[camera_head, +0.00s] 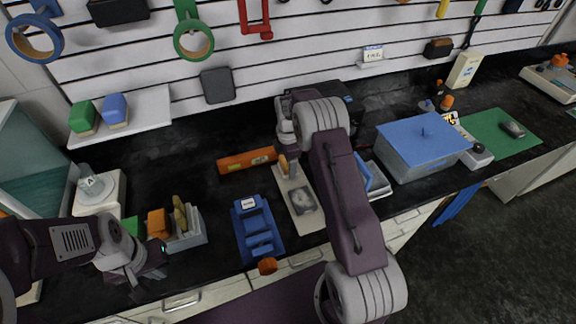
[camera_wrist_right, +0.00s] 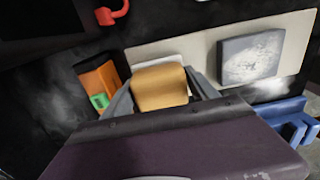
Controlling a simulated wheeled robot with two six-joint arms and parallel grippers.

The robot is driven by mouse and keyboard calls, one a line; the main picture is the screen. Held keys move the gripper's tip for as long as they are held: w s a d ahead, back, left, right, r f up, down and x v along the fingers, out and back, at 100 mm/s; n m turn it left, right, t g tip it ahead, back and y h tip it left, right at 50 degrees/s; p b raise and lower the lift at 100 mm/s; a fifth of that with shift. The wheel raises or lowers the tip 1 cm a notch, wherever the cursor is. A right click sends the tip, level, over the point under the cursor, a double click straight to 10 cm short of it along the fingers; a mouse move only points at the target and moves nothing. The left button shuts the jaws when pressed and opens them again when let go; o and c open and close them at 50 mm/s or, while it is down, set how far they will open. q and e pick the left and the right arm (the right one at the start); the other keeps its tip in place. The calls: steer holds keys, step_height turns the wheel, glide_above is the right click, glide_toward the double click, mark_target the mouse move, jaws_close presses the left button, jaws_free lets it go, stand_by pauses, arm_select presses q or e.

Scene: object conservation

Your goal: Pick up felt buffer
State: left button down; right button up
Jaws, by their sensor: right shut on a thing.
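The felt buffer appears to be the tan, rounded block (camera_wrist_right: 160,87) between the fingers of my right gripper (camera_wrist_right: 160,95) in the wrist view. The gripper is shut on it. In the head view my right gripper (camera_head: 287,164) is low over the far end of a beige board (camera_head: 309,218), with a small tan part of the block (camera_head: 283,165) showing. I cannot tell whether the block still touches the board. My left gripper (camera_head: 143,277) is at the lower left, near the counter's front edge, and its opening is unclear.
A grey pad (camera_wrist_right: 250,58) lies on the beige board. An orange level-like bar (camera_head: 247,160) lies left of it, and a blue holder (camera_head: 257,230) stands nearer. A grey box with a blue lid (camera_head: 424,140) is to the right. A tray of blocks (camera_head: 187,238) is at left.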

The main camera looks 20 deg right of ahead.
steer(key=r, duration=0.2)
steer(key=d+r+b, duration=0.1)
steer(key=r, duration=0.1)
steer(key=shift+s, duration=0.4)
steer(key=s+d+r+b, duration=0.1)
steer(key=s+d+r, duration=0.5)
steer(key=s+d, duration=0.1)
steer(key=shift+s+r, duration=0.2)
steer(key=shift+s, duration=0.15)
